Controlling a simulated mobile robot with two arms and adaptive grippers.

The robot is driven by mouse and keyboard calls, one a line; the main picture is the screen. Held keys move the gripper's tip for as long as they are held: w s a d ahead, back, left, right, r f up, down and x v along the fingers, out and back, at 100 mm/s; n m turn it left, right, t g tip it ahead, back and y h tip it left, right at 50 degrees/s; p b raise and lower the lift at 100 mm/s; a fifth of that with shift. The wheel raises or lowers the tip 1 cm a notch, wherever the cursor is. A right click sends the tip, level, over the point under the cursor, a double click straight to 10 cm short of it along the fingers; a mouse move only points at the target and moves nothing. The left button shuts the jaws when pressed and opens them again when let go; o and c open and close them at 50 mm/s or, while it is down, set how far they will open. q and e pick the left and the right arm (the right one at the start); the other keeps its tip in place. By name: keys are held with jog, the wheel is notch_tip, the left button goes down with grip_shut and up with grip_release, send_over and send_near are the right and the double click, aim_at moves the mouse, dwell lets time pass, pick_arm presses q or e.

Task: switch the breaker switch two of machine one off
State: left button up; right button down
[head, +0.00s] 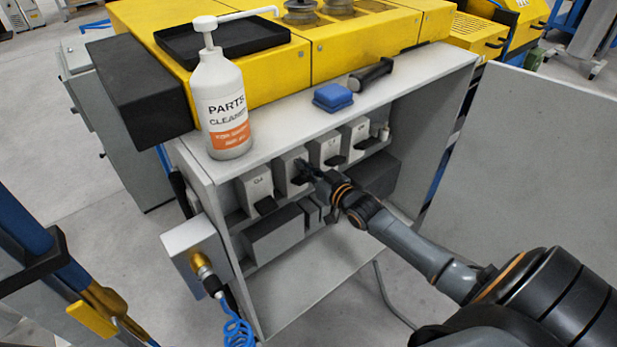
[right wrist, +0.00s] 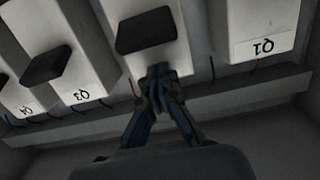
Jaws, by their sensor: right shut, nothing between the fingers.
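The open grey cabinet (head: 285,312) holds a row of white breakers with black switch levers. The second breaker (head: 291,163) stands between Q1 (head: 257,186) and the third breaker (head: 325,149). My right gripper (head: 306,172) is in front of the second breaker and partly hides it. In the right wrist view, labels appear upside down; the second breaker's black lever (right wrist: 146,30) lies just beyond the shut, empty fingertips (right wrist: 157,72). Whether they touch the lever or breaker, I cannot tell. The second breaker's label is hidden there. My left gripper is not in view.
On the cabinet top stand a parts cleaner bottle (head: 228,115), a blue sponge-like block (head: 332,97) and a dark handled tool (head: 371,75). An open door panel (head: 530,165) is at right. A grey box with blue coiled hose (head: 237,331) is at left.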

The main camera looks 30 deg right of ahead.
jog(key=shift+s+f, duration=0.35)
jog(key=shift+f, duration=0.25)
jog(key=shift+s+f, duration=0.35)
jog(key=shift+f, duration=0.25)
jog(key=shift+f, duration=0.1)
